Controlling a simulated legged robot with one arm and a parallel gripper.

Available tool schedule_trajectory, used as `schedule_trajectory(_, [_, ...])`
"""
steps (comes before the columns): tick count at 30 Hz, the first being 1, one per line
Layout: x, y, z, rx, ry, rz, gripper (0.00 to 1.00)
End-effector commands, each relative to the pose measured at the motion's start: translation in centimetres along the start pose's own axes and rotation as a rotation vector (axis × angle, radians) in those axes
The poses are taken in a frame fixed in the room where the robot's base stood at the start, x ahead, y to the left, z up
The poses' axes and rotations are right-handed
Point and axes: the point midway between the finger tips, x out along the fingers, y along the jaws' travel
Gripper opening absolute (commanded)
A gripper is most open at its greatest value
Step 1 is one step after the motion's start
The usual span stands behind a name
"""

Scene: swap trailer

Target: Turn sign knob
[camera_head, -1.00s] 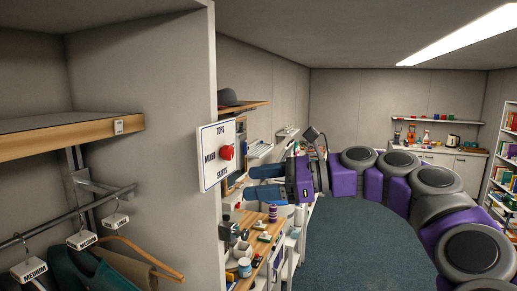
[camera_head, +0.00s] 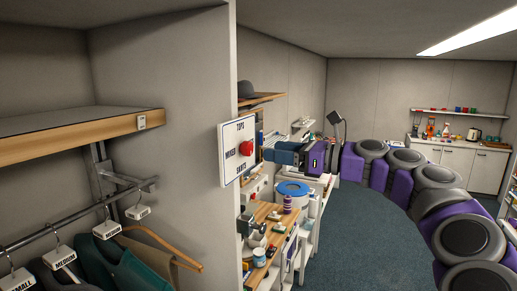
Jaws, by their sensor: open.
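The sign (camera_head: 230,157) is a white board fixed to the end of the grey wardrobe side panel, with lettering around its edges; a word at the top reads like "TOPS" and one at the left like "MIXED". The red knob (camera_head: 246,148) sticks out from the sign. My gripper (camera_head: 268,148) is just to the right of the knob, its blue fingers pointing left toward it. The fingers look open and empty, and a gap seems to remain between them and the knob, though the depth is hard to judge.
A wardrobe rail (camera_head: 60,238) with clothes on labelled hangers is at the left, under a wooden-edged shelf (camera_head: 80,131). Below my gripper, a cluttered wooden worktop (camera_head: 262,212) holds cups and bottles. Dark floor (camera_head: 365,245) is clear to the right.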

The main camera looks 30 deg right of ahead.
Motion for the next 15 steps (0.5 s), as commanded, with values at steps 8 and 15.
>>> schedule_trajectory(8, [4.7,0.3,0.0,-0.001,0.003,0.003,0.64])
schedule_trajectory(15, [5.8,0.1,0.0,0.0,0.001,0.002,0.64])
